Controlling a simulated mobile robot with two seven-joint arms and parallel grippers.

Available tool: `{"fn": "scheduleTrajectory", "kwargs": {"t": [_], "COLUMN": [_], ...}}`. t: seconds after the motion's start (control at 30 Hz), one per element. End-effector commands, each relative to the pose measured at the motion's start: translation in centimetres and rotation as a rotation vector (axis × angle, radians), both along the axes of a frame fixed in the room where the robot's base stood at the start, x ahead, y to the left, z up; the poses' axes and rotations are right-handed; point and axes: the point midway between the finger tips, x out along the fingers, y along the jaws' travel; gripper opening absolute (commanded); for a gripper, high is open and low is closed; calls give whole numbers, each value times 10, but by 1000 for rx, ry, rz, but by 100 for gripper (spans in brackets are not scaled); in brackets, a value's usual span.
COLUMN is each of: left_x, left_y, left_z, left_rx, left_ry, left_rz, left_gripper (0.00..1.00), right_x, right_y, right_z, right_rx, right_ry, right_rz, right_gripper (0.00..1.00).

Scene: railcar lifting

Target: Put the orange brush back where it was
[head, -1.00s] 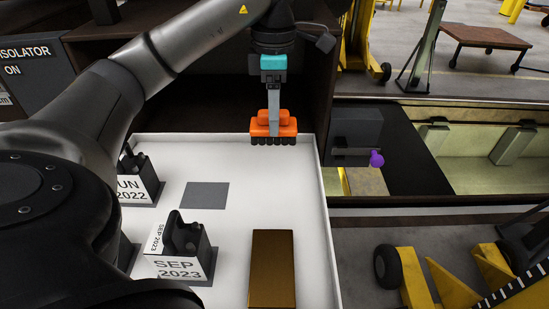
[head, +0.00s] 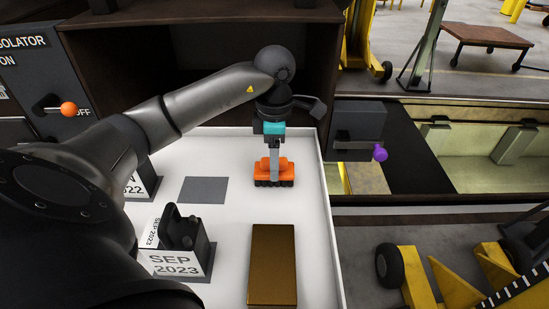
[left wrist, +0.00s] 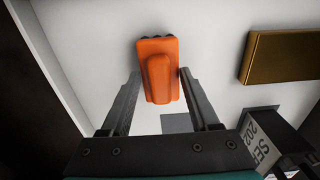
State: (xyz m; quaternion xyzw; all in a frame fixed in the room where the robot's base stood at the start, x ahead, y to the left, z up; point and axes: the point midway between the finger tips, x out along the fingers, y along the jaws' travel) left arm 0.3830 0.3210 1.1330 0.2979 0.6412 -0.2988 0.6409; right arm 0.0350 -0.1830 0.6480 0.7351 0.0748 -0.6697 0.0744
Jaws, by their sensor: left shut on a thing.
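The orange brush (head: 274,173) has dark bristles facing down and is over the back right part of the white tray (head: 222,158). My left gripper (head: 274,153) points down and is shut on the brush. The brush is low over the tray floor, but I cannot tell whether the bristles touch it. In the left wrist view the brush (left wrist: 158,70) is between the two fingers. A grey square patch (head: 204,190) lies bare on the tray to the left of the brush. My right gripper is not in view.
A brass block (head: 272,265) lies in front of the brush. A dated black block, SEP 2023 (head: 178,262), stands front left, with another, partly hidden, behind my arm. A dark box with a purple knob (head: 380,153) is to the right of the tray. A dark cabinet (head: 215,45) stands behind.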

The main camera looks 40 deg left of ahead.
Motion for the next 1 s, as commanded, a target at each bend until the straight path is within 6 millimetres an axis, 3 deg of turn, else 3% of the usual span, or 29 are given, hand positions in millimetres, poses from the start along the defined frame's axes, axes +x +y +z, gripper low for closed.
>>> {"fn": "scheduleTrajectory", "kwargs": {"t": [0.37,0.4,0.67,1.0], "left_x": [0,0,0,0], "left_y": [1,0,0,0], "left_z": [-7,-7,-6,-2], "left_rx": [1,1,1,1], "left_ry": [-3,-2,-2,-1], "left_rz": [0,0,0,0], "left_gripper": [10,64,92,92], "right_x": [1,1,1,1], "right_y": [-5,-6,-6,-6], "right_z": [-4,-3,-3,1], "right_rx": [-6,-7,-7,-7], "right_ry": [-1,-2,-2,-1], "right_rz": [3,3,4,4], "right_gripper": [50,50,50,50]}}
